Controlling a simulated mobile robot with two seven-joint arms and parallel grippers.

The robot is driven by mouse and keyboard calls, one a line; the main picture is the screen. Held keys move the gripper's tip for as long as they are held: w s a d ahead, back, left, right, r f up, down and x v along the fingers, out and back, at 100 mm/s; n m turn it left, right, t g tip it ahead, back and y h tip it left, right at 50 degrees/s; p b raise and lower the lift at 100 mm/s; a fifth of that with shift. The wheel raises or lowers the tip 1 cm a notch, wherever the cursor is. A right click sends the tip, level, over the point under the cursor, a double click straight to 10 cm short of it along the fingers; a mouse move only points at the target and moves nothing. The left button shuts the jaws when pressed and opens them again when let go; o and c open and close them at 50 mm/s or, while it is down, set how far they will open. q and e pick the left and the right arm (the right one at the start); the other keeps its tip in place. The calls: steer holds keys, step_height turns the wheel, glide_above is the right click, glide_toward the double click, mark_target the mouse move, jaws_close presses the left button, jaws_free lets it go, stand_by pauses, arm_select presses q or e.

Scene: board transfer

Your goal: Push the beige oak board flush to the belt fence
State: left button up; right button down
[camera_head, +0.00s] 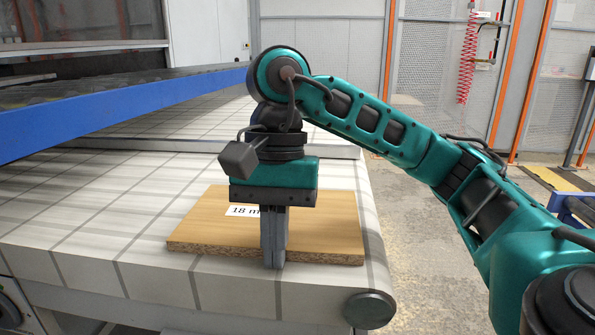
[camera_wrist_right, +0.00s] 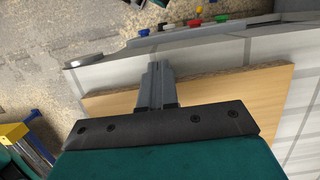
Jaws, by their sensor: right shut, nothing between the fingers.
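The beige oak board (camera_head: 328,228) lies flat on the light belt near its right end, with a white label (camera_head: 240,211) reading "18 m", the rest covered by my gripper. It also shows in the wrist view (camera_wrist_right: 235,92). My right gripper (camera_head: 273,262) is shut and empty, pointing down at the board's near edge. Its fingertips (camera_wrist_right: 155,70) overlap that edge in both views; I cannot tell whether they touch it. A grey rail (camera_head: 325,150), apparently the fence, runs along the belt's far side, with bare belt between it and the board. My left gripper is not in view.
The belt (camera_head: 90,215) is clear to the left of the board. A blue beam (camera_head: 110,112) crosses above the belt at the far left. The belt's end roller (camera_head: 369,309) is at the near right. Coloured buttons (camera_wrist_right: 195,22) sit on a panel in the wrist view.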

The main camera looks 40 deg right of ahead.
steer(key=shift+w+d, duration=0.7)
steer(key=shift+d, duration=0.15)
steer(key=shift+w+d+r+p, duration=0.1)
steer(key=shift+w+d+p, duration=0.25)
steer(key=shift+w+d, duration=1.3)
steer(key=shift+w+d+p, duration=0.25)
steer(key=shift+w+d, duration=0.15)
steer(key=shift+d, duration=0.2)
steer(key=shift+w+d+p, duration=0.2)
steer(key=shift+w+d, duration=0.2)
steer(key=shift+d, duration=0.2)
steer(key=shift+w+d+p, duration=0.9)
steer(key=shift+w+d, duration=0.75)
steer(key=shift+d, duration=0.25)
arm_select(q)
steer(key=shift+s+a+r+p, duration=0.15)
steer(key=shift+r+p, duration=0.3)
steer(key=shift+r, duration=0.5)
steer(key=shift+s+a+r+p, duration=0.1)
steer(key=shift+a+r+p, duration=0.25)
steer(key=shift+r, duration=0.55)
arm_select(e)
steer(key=shift+w+d, duration=1.35)
steer(key=shift+d, duration=0.25)
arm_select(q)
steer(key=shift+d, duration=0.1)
arm_select(e)
steer(key=shift+s, duration=0.1)
